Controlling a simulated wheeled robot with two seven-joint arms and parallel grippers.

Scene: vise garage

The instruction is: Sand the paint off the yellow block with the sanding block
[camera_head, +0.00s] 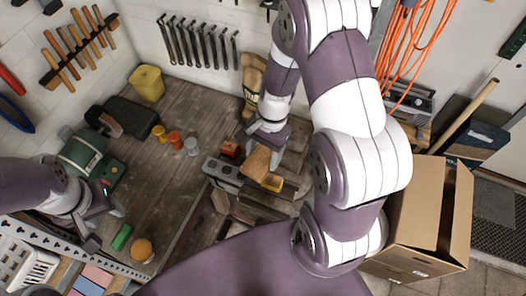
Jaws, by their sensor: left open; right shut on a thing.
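The yellow block (273,183) sits at the vise (225,172) on the workbench, partly covered from above. A tan-brown block (257,163), which looks like the sanding block, is just above and beside it. My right gripper (262,146) comes down from above and is shut on this tan block. I cannot tell whether the tan block touches the yellow one. Any paint left on the yellow block is too small to make out. My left gripper (105,228) is open and empty at the lower left, near a small green block (122,237).
Small cups (175,139) stand mid-bench. A green machine (85,155), a black case (130,117) and a yellow container (147,83) are at the left. An orange ball-like thing (141,250) lies near the front. A cardboard box (420,220) stands at right.

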